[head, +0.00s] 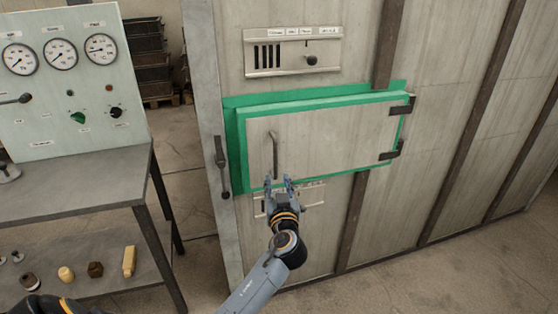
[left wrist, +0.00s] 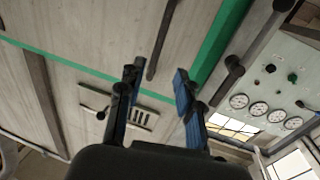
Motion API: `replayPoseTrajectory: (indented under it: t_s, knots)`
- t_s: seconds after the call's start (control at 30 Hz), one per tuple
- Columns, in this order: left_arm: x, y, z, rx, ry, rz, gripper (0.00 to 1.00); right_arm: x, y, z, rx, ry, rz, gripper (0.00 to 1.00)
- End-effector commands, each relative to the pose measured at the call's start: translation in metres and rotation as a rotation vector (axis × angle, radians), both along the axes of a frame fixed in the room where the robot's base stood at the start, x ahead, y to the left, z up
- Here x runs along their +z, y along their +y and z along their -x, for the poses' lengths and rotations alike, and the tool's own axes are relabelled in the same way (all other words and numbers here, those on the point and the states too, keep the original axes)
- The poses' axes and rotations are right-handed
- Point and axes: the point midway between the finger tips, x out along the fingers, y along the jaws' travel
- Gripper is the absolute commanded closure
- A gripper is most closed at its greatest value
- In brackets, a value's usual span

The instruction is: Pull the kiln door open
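The kiln door (head: 335,135) is a pale panel with green edges, and it looks closed in its green frame. Its dark hinges (head: 402,107) are on the right. A dark upright bar handle (head: 275,155) is near its left edge. My left gripper (head: 279,182) is just below the handle's lower end in the head view, fingers pointing up at the door. In the left wrist view, the fingers (left wrist: 157,78) are spread apart and empty, and the handle (left wrist: 161,42) lies beyond the gap between them. Contact with the handle is not visible. My right gripper is out of view.
A dark lever (head: 221,165) is on the kiln front left of the door. A vented panel (head: 292,52) is above the door, another below, partly hidden by my gripper. A grey table (head: 75,180) with a gauge panel (head: 75,75) stands left. Floor shows at lower right.

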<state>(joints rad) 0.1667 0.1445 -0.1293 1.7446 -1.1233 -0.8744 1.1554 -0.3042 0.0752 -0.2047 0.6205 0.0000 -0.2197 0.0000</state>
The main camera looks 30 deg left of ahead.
Motion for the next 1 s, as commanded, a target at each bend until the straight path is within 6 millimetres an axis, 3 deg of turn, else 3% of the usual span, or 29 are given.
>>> replayPoseTrajectory:
  t_s: [0.2, 0.5, 1.0]
  knots:
    - [0.003, 0.029, -0.038, -0.001, 0.0, -0.004, 0.65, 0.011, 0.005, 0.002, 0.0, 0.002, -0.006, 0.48]
    - [0.001, 0.058, -0.076, -0.003, 0.002, -0.001, 0.65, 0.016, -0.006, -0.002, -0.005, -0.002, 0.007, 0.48]
    - [-0.001, 0.068, -0.088, -0.003, 0.002, 0.0, 0.65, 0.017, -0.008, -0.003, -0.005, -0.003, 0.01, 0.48]
